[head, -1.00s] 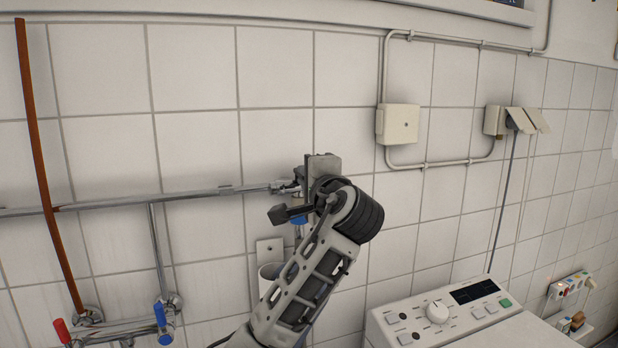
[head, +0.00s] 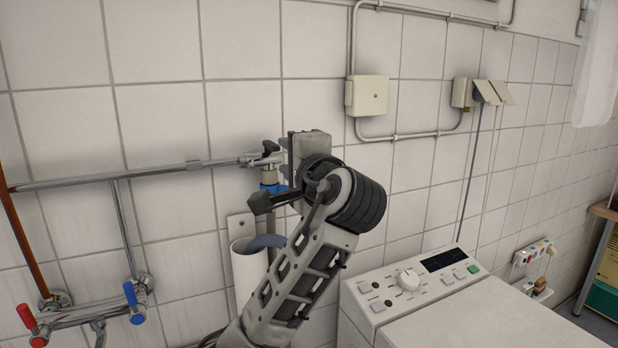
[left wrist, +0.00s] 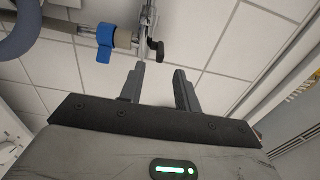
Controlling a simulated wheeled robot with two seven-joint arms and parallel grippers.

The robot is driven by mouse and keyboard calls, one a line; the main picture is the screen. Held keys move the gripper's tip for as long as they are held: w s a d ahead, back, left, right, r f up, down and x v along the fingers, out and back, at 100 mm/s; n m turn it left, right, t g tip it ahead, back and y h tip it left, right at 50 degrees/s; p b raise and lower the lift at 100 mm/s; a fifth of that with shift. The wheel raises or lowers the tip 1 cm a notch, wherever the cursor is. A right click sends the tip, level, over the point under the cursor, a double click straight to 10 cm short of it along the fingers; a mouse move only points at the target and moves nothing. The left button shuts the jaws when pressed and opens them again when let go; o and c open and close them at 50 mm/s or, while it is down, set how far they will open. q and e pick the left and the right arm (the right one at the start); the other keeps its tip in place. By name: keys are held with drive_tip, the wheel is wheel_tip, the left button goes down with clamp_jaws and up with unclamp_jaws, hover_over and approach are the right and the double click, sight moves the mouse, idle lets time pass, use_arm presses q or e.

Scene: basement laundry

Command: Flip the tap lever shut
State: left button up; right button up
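The tap has a small black lever (head: 269,147) at the right end of the chrome wall pipe, above a blue collar (head: 270,188). My left gripper (head: 287,152) is just right of the tap, seen edge-on with the wrist hiding part of it. I see no clear contact with the lever. The blue collar (left wrist: 105,43) is left of the lever there. My right gripper is not in view.
The chrome pipe (head: 110,174) runs along the tiled wall. A red-handled valve (head: 27,318) and a blue-handled valve (head: 133,302) are at lower left. A grey hose (head: 268,242) and a white tube (head: 247,280) are below the tap. A washing machine (head: 410,285) stands at right.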

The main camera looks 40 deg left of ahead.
use_arm(q)
drive_tip(key=b+v, duration=0.1)
drive_tip(key=v, duration=0.8)
drive_tip(key=shift+s+d, duration=0.1)
drive_tip(key=w+d+f+m+t+h, duration=0.1)
drive_tip(key=w+d+f+m+h, duration=0.2)
drive_tip(key=f, duration=0.7)
drive_tip(key=w+d+f+m+t+h, duration=0.15)
drive_tip(key=f+h, duration=0.25)
drive_tip(key=f, duration=0.5)
drive_tip(key=w+d+f+m+t+h, duration=0.1)
drive_tip(key=d+f+t+h, duration=0.2)
drive_tip(key=f, duration=0.7)
drive_tip(key=s+d+f+n+g+h, duration=0.2)
drive_tip(key=s+d+f+n+h, duration=0.1)
drive_tip(key=s+f, duration=0.6)
drive_tip(key=s+d+f+n+g+h, duration=0.1)
drive_tip(key=s+d+f+n+h, duration=0.2)
drive_tip(key=s+f, duration=0.7)
drive_tip(key=f+n+h, duration=0.2)
drive_tip(key=shift+d+g+h, duration=0.3)
drive_tip(key=shift+d+g, duration=0.05)
drive_tip(key=shift+n, duration=0.25)
